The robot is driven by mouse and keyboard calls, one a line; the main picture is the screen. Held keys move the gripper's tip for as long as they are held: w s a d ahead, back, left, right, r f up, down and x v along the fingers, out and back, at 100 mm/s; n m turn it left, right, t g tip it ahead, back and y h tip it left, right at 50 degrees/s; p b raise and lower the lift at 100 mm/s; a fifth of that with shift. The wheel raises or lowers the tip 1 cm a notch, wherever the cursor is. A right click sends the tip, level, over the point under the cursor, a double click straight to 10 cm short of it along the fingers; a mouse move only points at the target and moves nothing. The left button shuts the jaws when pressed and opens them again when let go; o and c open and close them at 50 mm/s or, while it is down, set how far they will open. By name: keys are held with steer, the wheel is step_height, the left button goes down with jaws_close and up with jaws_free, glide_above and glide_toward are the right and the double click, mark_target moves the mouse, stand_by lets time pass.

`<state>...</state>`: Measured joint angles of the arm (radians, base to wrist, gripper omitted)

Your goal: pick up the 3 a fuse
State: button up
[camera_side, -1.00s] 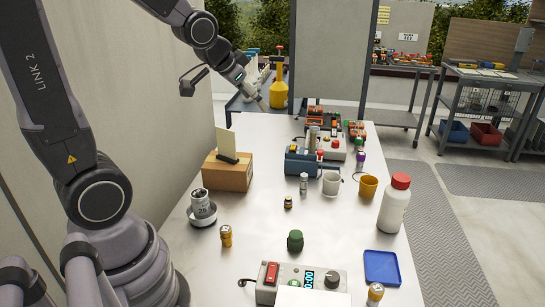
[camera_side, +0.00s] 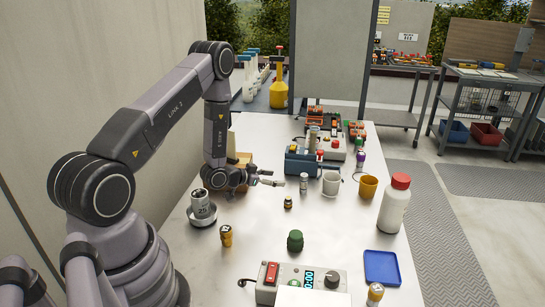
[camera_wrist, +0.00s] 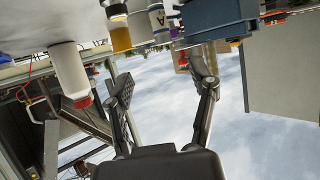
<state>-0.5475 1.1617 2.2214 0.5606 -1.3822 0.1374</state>
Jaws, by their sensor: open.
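My gripper (camera_side: 272,178) is low over the left part of the table, pointing right, its fingers apart and empty. In the wrist view my gripper (camera_wrist: 162,78) also shows spread fingers with nothing between them. No label reading 3 A is legible. Several small cylinders could be the fuse: a silver one (camera_side: 303,182) right of my fingertips, a short dark and yellow one (camera_side: 288,202) nearer the side camera, and orange-brown ones at the front left (camera_side: 226,236) and front right (camera_side: 375,293). I cannot tell which is the 3 A fuse.
A white mug (camera_side: 330,186), orange mug (camera_side: 368,187) and red-capped bottle (camera_side: 395,205) stand to the right. A blue box (camera_side: 302,166) is behind. The wrist view is upside down.

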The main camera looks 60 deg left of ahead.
mark_target(301, 179)
steer(key=x, duration=0.7)
steer(key=shift+w+f, duration=0.15)
steer(key=shift+w, duration=0.15)
steer(key=x, duration=0.5)
steer(key=shift+a, duration=0.2)
steer(key=shift+c, duration=0.3)
jaws_close()
